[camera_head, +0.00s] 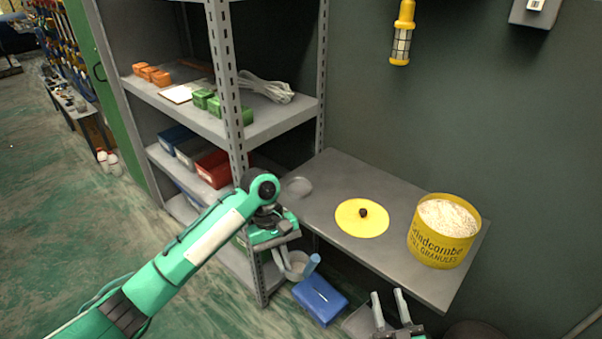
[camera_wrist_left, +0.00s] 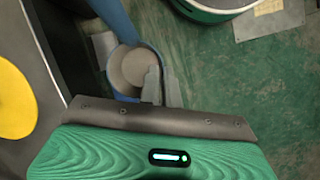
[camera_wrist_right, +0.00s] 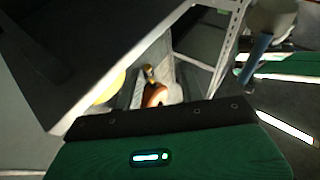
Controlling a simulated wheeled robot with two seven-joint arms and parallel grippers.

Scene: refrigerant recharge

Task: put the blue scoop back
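The blue scoop (camera_head: 313,264) hangs beside the shelf's front post in the head view, with its handle angled up to the right. In the left wrist view the scoop (camera_wrist_left: 117,24) shows its blue handle and a round bowl with a pale inside. My left gripper (camera_wrist_left: 162,88) has its fingers close together at the bowl's rim and appears shut on it. It also shows in the head view (camera_head: 282,260). My right gripper (camera_head: 390,304) is open and empty, below the table's front edge. The scoop also shows in the right wrist view (camera_wrist_right: 257,58).
A yellow tub of white granules (camera_head: 440,248) stands on the grey table (camera_head: 330,180), right of a round yellow lid (camera_head: 350,219). A small clear dish (camera_head: 297,187) lies near the shelf. A blue box (camera_head: 320,300) is low down below the scoop. The grey shelf (camera_head: 262,125) holds several bins.

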